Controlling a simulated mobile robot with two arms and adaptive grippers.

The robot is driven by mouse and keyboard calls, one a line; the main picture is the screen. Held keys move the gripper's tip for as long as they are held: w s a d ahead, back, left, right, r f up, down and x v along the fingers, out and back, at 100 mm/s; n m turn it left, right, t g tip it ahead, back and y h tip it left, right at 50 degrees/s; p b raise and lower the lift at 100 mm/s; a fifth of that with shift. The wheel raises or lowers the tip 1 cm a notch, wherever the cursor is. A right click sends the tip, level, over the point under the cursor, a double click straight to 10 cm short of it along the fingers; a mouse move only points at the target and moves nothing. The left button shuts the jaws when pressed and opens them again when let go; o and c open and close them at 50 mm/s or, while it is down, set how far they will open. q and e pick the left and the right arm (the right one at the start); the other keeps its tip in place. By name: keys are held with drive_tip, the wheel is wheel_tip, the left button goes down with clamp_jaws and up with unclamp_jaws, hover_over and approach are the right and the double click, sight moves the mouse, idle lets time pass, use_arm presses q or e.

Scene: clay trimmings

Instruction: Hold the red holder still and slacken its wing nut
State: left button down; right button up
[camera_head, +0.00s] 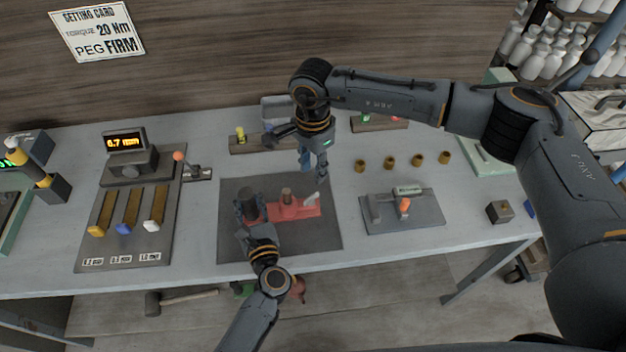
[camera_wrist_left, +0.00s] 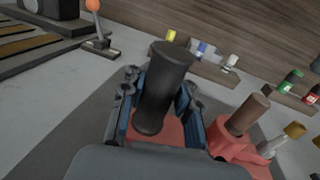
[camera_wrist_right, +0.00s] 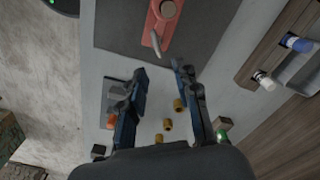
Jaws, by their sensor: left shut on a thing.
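The red holder (camera_head: 300,209) lies on a dark grey mat (camera_head: 232,190) in the middle of the bench. A brown peg stands up from it, and a small pale metal piece, apparently the wing nut (camera_head: 313,198), is at its right end. The wing nut also shows in the right wrist view (camera_wrist_right: 156,42). My left gripper (camera_head: 250,210) is shut on a dark upright cylinder (camera_wrist_left: 163,88) at the holder's left end. My right gripper (camera_head: 314,170) points down, open and empty, above and behind the wing nut; its fingers are well apart in its wrist view (camera_wrist_right: 160,70).
Several brass pieces (camera_head: 390,161) stand in a row right of the mat. A grey fixture with an orange knob (camera_head: 404,204) sits in front of them. A gauge with coloured slides (camera_head: 128,200) is at left. Racks stand behind. A setting card (camera_head: 97,32) hangs on the wall.

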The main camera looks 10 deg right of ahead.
use_arm(q)
drive_tip(key=shift+a, duration=0.1)
use_arm(e)
drive_tip(key=shift+r, duration=1.55)
use_arm(q)
drive_tip(key=c, duration=0.9)
unclamp_jaws()
drive_tip(key=shift+s, duration=0.15)
